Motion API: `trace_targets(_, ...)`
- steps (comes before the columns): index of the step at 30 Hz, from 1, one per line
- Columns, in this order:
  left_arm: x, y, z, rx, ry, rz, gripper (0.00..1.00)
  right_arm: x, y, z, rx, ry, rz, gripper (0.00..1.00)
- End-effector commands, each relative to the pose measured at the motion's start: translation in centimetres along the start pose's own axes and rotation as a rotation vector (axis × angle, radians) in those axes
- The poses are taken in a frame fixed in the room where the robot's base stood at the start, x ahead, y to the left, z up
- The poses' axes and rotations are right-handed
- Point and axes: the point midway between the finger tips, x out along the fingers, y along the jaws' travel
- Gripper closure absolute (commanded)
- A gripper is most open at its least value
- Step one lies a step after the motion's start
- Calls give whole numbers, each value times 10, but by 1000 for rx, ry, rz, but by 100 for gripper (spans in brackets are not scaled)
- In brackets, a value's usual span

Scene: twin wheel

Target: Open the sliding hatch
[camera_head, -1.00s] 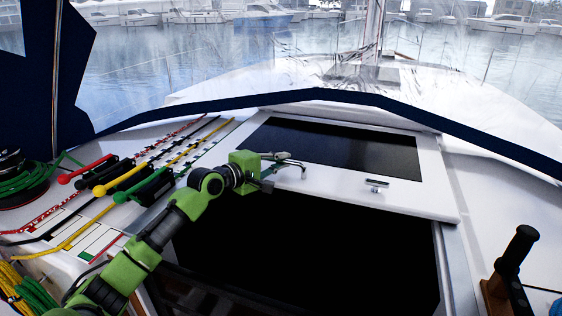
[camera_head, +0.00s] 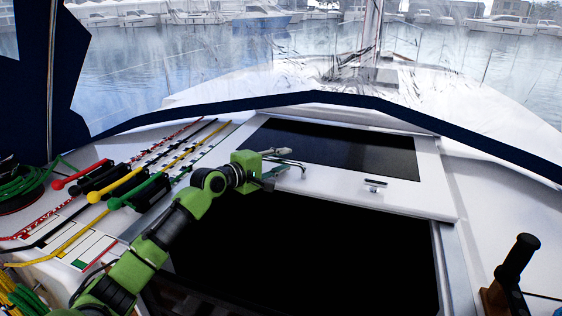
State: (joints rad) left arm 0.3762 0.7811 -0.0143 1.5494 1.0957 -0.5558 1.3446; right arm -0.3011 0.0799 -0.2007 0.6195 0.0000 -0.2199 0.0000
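The sliding hatch (camera_head: 330,185) is a white panel with a dark window, on the white deck. It sits toward the far side, with a wide dark opening (camera_head: 310,245) in front of it. A small metal handle (camera_head: 375,184) is on the right part of its near edge. My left gripper (camera_head: 298,168) is at the left part of that edge, where a second handle seems to be. Its thin fingers look spread, but I cannot tell whether they touch the handle. My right gripper is not in view.
Ropes run through red, yellow and green clutch levers (camera_head: 122,187) at left, close to my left arm. A coiled green rope (camera_head: 25,185) lies at the far left. A dark winch handle (camera_head: 512,265) stands at right. A navy canvas edge (camera_head: 320,97) arches behind the hatch.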

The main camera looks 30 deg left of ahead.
Motion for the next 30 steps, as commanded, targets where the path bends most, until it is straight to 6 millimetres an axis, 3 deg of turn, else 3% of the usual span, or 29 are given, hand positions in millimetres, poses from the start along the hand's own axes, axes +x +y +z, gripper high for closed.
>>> trace_targets(7,-14,-2,0,0,0,-3,72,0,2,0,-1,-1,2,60)
trace_targets(21,-88,-2,0,1,-1,-3,72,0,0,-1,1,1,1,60)
trace_targets(30,-115,-1,0,-1,-1,-1,72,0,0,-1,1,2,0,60)
